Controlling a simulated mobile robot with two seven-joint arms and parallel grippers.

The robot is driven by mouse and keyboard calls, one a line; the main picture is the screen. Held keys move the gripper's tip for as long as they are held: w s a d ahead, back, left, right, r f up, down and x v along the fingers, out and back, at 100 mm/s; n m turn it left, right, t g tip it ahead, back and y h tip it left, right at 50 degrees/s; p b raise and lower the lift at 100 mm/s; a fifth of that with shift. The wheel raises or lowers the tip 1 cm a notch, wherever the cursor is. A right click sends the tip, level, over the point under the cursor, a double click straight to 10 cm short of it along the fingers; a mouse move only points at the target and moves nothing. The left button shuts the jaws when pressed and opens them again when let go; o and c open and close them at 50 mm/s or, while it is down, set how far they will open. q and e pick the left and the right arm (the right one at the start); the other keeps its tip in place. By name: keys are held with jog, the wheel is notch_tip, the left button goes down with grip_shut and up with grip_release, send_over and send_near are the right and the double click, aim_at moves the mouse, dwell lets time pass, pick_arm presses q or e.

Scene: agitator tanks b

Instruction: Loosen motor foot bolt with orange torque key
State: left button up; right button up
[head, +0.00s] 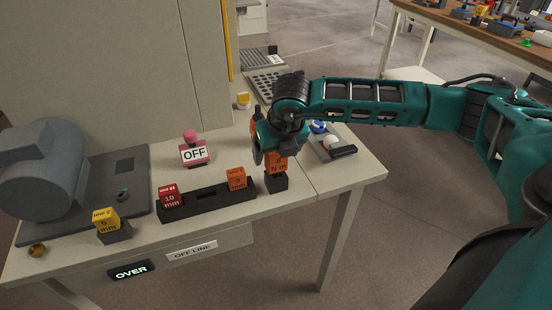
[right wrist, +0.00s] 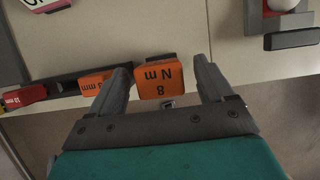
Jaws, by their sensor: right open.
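The orange torque key (head: 278,166), marked N m, stands upright in a small dark holder (head: 276,183) near the table's front edge. In the right wrist view its orange block (right wrist: 160,78) reads 8 N m. My right gripper (head: 270,152) is over it, open, with one finger on each side of the block; I cannot tell whether either finger touches it. The grey motor (head: 45,165) is on a dark base plate (head: 80,216) at the left. A small bolt with a green ring (head: 123,194) is on that plate. My left gripper is not in view.
A dark rack (head: 207,202) holds a red 10 mm block (head: 170,196) and an orange 8 mm block (head: 236,179). A yellow 5 mm block (head: 106,218) stands in its own holder. A pink OFF sign (head: 194,153) is behind. A brass piece (head: 37,250) is front left.

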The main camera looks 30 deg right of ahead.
jog(key=shift+x, duration=1.15)
jog(key=c, duration=1.2)
